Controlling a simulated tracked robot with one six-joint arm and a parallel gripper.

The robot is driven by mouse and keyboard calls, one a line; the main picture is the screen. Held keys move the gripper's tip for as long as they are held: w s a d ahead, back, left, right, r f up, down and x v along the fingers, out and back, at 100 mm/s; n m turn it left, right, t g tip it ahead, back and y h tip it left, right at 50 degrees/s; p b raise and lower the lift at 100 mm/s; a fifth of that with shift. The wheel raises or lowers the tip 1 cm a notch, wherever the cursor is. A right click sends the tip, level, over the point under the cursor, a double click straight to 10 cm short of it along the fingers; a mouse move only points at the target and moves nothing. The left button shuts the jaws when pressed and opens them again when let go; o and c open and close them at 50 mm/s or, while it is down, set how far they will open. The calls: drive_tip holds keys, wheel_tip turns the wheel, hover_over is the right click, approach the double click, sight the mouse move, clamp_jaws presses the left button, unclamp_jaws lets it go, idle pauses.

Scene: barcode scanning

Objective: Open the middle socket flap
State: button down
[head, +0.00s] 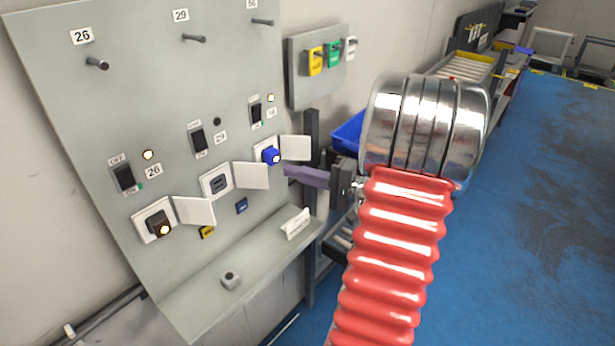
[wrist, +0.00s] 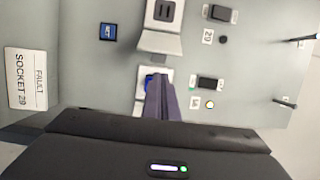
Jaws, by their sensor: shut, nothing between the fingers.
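The middle socket (head: 216,184) on the grey panel is bare, with dark slots showing. Its white flap (head: 250,176) stands open to the right. In the wrist view the middle socket (wrist: 164,11) is at the top, with its flap (wrist: 160,43) below it. My gripper (head: 288,171), with purple fingers, is shut and empty, right of the middle flap and below the right socket's flap. In the wrist view its fingers (wrist: 159,82) partly cover the right socket and its blue plug. I see no clear contact with the middle flap.
The left socket holds a black plug (head: 159,226) and the right socket a blue plug (head: 271,155); their flaps (head: 195,211) (head: 295,148) are open. Switches and pegs stick out above. A shelf (head: 255,255) juts out below. A "FAULT SOCKET 29" card (wrist: 27,79) stands there.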

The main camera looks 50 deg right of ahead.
sight(252, 173)
drive_tip(key=x, duration=0.4)
drive_tip(key=shift+w+a, duration=0.1)
drive_tip(key=shift+w, duration=0.1)
drive_tip(key=shift+s, duration=0.1)
drive_tip(key=shift+s+a, duration=0.9)
drive_tip(key=shift+a, duration=0.1)
drive_tip(key=shift+s, duration=0.1)
